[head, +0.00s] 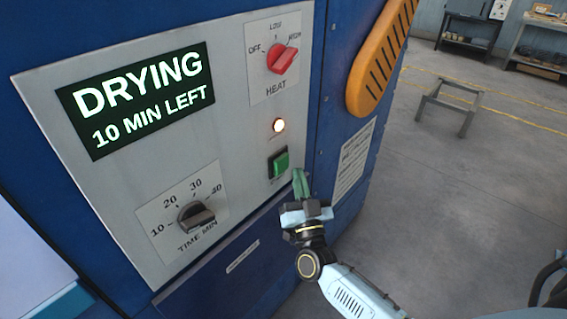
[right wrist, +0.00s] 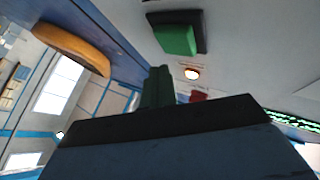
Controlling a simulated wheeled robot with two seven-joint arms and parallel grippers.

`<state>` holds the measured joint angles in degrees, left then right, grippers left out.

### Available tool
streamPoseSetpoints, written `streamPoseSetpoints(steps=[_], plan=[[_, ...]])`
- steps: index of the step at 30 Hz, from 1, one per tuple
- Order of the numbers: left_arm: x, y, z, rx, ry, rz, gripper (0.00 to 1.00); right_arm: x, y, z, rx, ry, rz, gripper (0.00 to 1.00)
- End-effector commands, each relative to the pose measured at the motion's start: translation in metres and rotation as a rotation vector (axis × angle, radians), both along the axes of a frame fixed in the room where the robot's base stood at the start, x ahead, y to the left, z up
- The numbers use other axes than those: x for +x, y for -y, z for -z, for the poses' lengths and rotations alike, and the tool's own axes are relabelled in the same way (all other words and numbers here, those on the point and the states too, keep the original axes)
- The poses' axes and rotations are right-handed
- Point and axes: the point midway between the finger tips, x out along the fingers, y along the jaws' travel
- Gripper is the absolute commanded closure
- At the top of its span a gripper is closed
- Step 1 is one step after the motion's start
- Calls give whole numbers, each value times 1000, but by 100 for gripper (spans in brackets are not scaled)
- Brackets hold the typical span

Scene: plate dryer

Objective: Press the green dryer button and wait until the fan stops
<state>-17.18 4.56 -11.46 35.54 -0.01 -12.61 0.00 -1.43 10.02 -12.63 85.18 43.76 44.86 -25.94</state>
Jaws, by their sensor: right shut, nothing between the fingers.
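The green dryer button (head: 281,163) sits in a black frame on the grey control panel (head: 120,235). It also shows in the right wrist view (right wrist: 175,40). The display (head: 137,100) reads "DRYING 10 MIN LEFT". A round lamp (head: 278,126) above the button is lit. My right gripper (head: 300,176) is shut and empty, its green fingers just below and to the right of the button. In the right wrist view the fingertips (right wrist: 158,72) appear apart from the button. My left gripper is not in view.
A red heat knob (head: 283,58) and a dark time knob (head: 196,216) are on the panel. An orange slotted handle-like part (head: 378,60) juts from the blue cabinet at right. A low metal frame (head: 448,104) stands on the open floor beyond.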

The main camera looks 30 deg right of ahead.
Motion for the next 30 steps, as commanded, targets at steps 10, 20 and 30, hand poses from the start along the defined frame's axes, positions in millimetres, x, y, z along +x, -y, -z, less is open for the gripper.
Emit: streamPoseSetpoints(steps=[10, 20, 30], plan=[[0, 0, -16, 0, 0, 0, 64, -31, 13, -2, 0, 0, 0, 100], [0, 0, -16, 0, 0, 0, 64, -34, 14, -1, 0, 2, 0, 100], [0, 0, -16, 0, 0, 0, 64, -34, 14, -1, 0, 2, 0, 100]])
